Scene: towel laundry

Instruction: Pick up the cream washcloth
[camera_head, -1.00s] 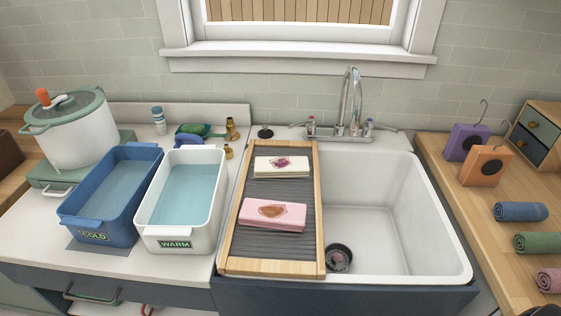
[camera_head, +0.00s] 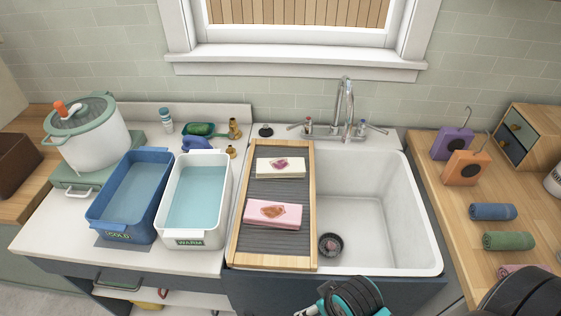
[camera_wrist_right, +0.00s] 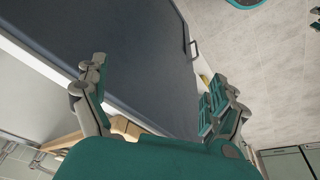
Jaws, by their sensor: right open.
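The cream washcloth (camera_head: 281,174) lies folded, with a dark pink stain on top, on the upper part of the ribbed washboard (camera_head: 314,230). A pink washcloth (camera_head: 262,222) with a brown-orange stain lies below it on the same board, with a gap between them. My right gripper (camera_wrist_right: 155,75) is open and empty in the right wrist view, its fingers spread in front of a dark cabinet face. Part of my right arm shows at the bottom of the head view, in front of the sink and well short of the washcloths. My left gripper is out of view.
The white sink basin (camera_head: 385,225) is right of the board, with a tall faucet (camera_head: 346,110) behind it. A blue COLD tub (camera_head: 104,232) and a white WARM tub (camera_head: 164,222) of water stand left. Rolled towels (camera_head: 494,211) lie on the right wooden counter.

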